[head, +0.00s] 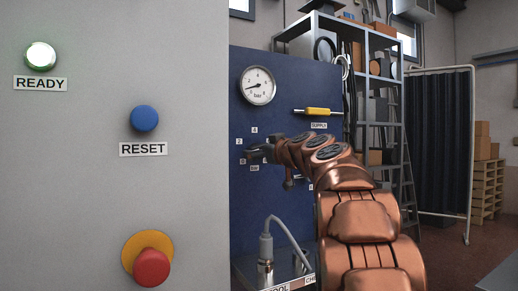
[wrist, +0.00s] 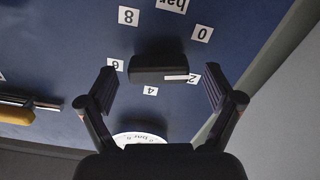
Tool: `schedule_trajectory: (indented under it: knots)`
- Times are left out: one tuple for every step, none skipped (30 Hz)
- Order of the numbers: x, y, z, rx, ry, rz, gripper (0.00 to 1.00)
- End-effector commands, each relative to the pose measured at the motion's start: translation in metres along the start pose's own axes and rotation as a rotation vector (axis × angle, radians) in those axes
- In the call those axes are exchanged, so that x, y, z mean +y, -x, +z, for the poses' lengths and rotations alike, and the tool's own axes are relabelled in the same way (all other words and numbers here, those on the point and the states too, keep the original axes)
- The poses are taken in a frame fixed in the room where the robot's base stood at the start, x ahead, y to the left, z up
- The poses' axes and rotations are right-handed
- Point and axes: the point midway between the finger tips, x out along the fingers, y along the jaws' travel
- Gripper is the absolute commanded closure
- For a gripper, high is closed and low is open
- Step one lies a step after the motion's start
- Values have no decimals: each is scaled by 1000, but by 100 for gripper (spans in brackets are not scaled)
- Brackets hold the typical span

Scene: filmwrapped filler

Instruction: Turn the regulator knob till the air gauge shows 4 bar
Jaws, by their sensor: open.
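The air gauge (head: 257,86) is a round white dial marked bar on the blue panel. Its needle points left and slightly down, at the low part of the scale; the exact reading is too small to tell. Part of the gauge (wrist: 140,137) shows upside down in the wrist view. The regulator knob (wrist: 158,66) is a black bar-shaped grip with a white mark near the printed 2 (wrist: 190,79). My gripper (wrist: 160,88) is open, one finger on each side of the knob, apparently not touching it.
Around the knob are labels 0, 4 (wrist: 150,90), 6 and 8. A yellow-handled valve (head: 318,111) marked SUPPLY sits right of the gauge. A grey cabinet (head: 190,220) with READY lamp, blue RESET button (head: 144,118) and red stop button (head: 151,268) stands at left.

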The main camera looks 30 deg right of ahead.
Motion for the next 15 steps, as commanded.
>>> schedule_trajectory:
  knots:
    - [2, -5, 1, -3, 0, 2, 9]
    - [3, -7, 1, -3, -1, 3, 9]
    - [3, -10, 1, -3, -1, 3, 9]
    - [3, -12, 1, -3, -1, 3, 9]
    - [2, -14, 1, -2, 0, 3, 9]
    - [2, -15, 1, -2, 0, 2, 9]
    - [2, -16, 0, -1, 1, 2, 9]
    - [2, -17, 0, -1, 1, 2, 9]
    - [2, -17, 0, -1, 1, 3, 9]
    - [2, -18, 0, 0, 1, 3, 9]
    - [2, -18, 0, 0, 1, 3, 9]
    - [2, -18, 0, 0, 1, 3, 9]
    - [2, -18, 0, 0, 1, 3, 9]
    - [2, -18, 0, 0, 1, 3, 9]
    - [2, -18, 0, 0, 0, 3, 9]
